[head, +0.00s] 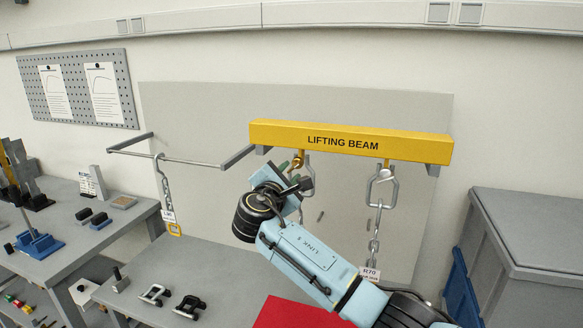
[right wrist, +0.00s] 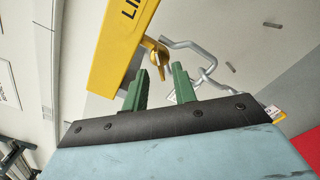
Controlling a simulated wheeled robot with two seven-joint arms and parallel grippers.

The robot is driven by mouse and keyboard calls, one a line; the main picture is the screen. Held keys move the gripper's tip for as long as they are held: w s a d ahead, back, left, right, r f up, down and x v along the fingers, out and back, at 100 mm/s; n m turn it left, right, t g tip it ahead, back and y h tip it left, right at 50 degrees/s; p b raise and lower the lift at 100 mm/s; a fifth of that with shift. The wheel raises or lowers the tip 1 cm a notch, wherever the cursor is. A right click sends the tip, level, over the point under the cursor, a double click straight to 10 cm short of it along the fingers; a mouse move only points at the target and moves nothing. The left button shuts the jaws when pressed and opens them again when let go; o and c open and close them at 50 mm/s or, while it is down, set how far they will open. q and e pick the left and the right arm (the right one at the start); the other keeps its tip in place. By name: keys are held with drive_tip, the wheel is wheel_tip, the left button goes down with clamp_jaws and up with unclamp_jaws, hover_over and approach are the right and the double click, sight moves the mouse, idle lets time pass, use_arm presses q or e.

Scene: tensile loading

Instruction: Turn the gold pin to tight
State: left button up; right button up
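The gold pin (head: 298,161) is at the left hanging point under the yellow lifting beam (head: 350,142). In the right wrist view the gold pin (right wrist: 157,50) has a round part by the beam edge and a narrow end pointing toward my gripper. My right gripper (right wrist: 160,70) is open, with a gap between its green fingers, and the pin's narrow end lies close to or between the fingertips; I cannot tell whether they touch. In the head view my right wrist partly hides the pin and the left shackle (head: 307,180). My left gripper is not in view.
A shackle (head: 382,190) with a chain and tag (head: 370,273) hangs from the beam's right side. Another chain (head: 163,185) hangs from a rail at left. Two shackles (head: 155,294) lie on the bench. A grey cabinet (head: 540,230) stands at right.

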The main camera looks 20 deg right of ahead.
sight(296, 165)
drive_tip(key=shift+x, duration=1.25)
clamp_jaws()
